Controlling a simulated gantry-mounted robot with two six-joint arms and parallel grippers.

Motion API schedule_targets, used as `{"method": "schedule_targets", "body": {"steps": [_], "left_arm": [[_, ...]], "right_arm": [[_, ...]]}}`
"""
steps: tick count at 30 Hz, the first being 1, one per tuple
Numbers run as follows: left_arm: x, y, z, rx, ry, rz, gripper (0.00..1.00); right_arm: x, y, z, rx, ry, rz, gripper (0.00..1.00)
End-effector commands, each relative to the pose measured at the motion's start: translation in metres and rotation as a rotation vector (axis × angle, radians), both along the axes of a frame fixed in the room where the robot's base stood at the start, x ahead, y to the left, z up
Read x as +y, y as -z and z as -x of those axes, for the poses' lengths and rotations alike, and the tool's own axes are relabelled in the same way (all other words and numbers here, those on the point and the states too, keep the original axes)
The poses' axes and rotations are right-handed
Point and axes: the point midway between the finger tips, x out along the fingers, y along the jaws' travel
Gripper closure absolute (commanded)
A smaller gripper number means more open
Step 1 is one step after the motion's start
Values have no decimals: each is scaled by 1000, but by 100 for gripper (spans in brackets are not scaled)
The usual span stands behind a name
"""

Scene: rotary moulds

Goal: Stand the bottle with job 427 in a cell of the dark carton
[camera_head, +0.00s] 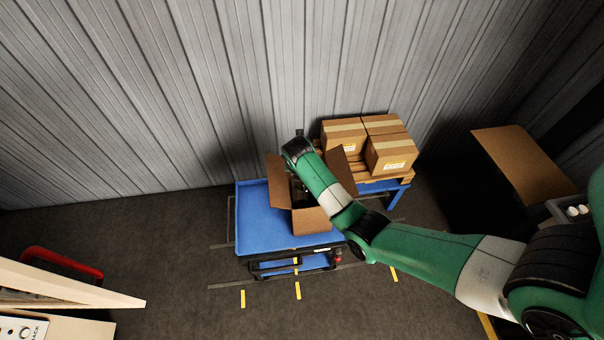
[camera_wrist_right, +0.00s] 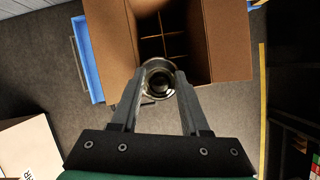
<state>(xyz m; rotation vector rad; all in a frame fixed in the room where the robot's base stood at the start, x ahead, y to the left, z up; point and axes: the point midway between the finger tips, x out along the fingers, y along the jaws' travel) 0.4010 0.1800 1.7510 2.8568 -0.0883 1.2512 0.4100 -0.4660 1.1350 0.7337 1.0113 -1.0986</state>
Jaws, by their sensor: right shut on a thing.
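A bottle (camera_wrist_right: 158,79), seen end-on as a round glassy rim with a dark centre, is between the fingertips of my right gripper (camera_wrist_right: 160,86), which is shut on it. Any label or job number on it is out of sight. An open brown carton (camera_head: 310,220) stands on a blue cart. In the right wrist view the carton (camera_wrist_right: 228,45) has crossed dividers forming several cells, and the bottle overlaps its near edge; I cannot tell its height above the cells. In the head view my right arm covers much of the carton and hides the bottle. My left gripper is out of view.
The blue cart top (camera_head: 252,215) has bare room left of the carton. Closed cartons (camera_head: 391,152) sit on a pallet behind it, against a corrugated wall. A brown board (camera_head: 522,168) and a pale crate with white items (camera_head: 568,212) are at right.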

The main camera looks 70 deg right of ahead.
Motion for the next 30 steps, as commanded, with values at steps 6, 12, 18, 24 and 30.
{"method": "schedule_targets", "body": {"steps": [6, 12, 18, 24, 30], "left_arm": [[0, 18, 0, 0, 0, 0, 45], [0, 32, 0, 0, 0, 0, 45], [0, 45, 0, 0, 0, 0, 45], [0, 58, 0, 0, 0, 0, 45], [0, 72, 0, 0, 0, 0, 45]], "right_arm": [[0, 18, -1, -2, 1, 1, 100], [0, 31, -1, -2, 1, 1, 100], [0, 44, -1, -2, 1, 1, 100], [0, 58, -1, -2, 1, 1, 100], [0, 71, -1, -3, 0, 1, 100]]}}
